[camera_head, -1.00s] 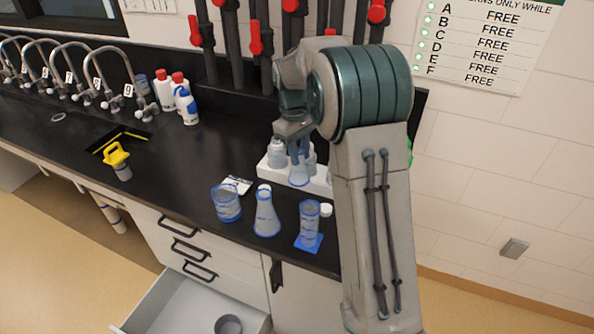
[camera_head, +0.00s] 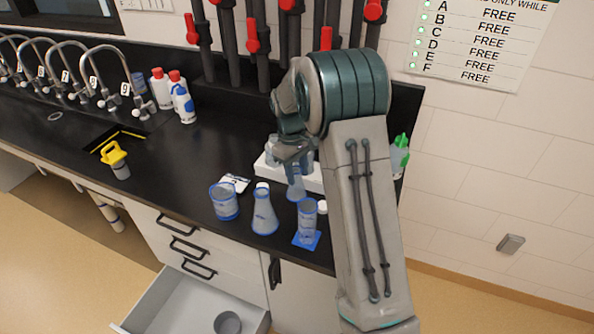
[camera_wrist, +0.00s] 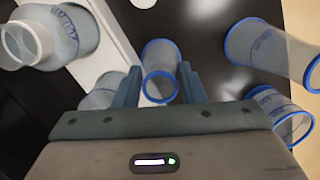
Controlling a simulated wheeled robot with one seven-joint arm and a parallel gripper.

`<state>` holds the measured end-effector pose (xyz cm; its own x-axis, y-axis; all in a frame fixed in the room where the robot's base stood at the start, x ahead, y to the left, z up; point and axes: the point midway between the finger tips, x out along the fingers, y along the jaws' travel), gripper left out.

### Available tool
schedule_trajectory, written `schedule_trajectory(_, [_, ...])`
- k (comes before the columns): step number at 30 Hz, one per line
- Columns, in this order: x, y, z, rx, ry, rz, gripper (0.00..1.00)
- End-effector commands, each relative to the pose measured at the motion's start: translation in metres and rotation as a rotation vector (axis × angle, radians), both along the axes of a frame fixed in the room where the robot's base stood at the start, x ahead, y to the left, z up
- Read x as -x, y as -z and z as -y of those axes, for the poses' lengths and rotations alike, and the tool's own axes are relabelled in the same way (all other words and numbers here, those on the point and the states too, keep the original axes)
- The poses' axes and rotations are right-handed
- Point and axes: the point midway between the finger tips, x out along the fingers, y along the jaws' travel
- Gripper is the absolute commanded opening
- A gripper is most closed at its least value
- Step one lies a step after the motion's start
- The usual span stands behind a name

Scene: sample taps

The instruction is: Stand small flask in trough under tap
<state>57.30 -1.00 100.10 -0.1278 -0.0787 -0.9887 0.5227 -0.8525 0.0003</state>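The small flask (camera_head: 296,187), clear with a blue base edge, is upright in front of the white rack in the head view. My gripper (camera_head: 294,150) is around its upper part from above. In the wrist view the flask (camera_wrist: 160,68) sits between the two fingers of my gripper (camera_wrist: 160,85), which appear closed on it. A dark recessed trough (camera_head: 118,138) with yellow edging is in the counter at left. Curved metal taps (camera_head: 105,52) with numbered tags stand along the counter's back left. The flask is far to the right of the trough.
A beaker (camera_head: 223,203), a larger conical flask (camera_head: 264,214) and a cylinder (camera_head: 307,218) stand near the front edge. The white rack (camera_head: 268,172) holds more glassware. A yellow-handled item (camera_head: 113,154) is at the trough's front. White bottles (camera_head: 182,101) stand behind. A drawer (camera_head: 180,300) is open below.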

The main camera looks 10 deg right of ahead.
Motion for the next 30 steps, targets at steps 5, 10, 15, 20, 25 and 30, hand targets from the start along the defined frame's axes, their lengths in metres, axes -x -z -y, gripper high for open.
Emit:
schedule_trajectory(5, [0.000,0.000,0.000,0.000,0.000,0.000,0.48])
schedule_trajectory(10, [0.000,-0.002,0.000,0.000,0.000,0.000,0.48])
schedule_trajectory(15, [-0.003,-0.018,-0.001,0.000,0.000,0.004,0.48])
schedule_trajectory(20, [-0.008,-0.052,-0.004,-0.001,0.000,0.007,0.48])
schedule_trajectory(25, [-0.012,-0.087,-0.007,0.000,0.000,0.004,0.48])
schedule_trajectory(30, [-0.015,-0.112,-0.009,0.000,0.000,0.002,0.48])
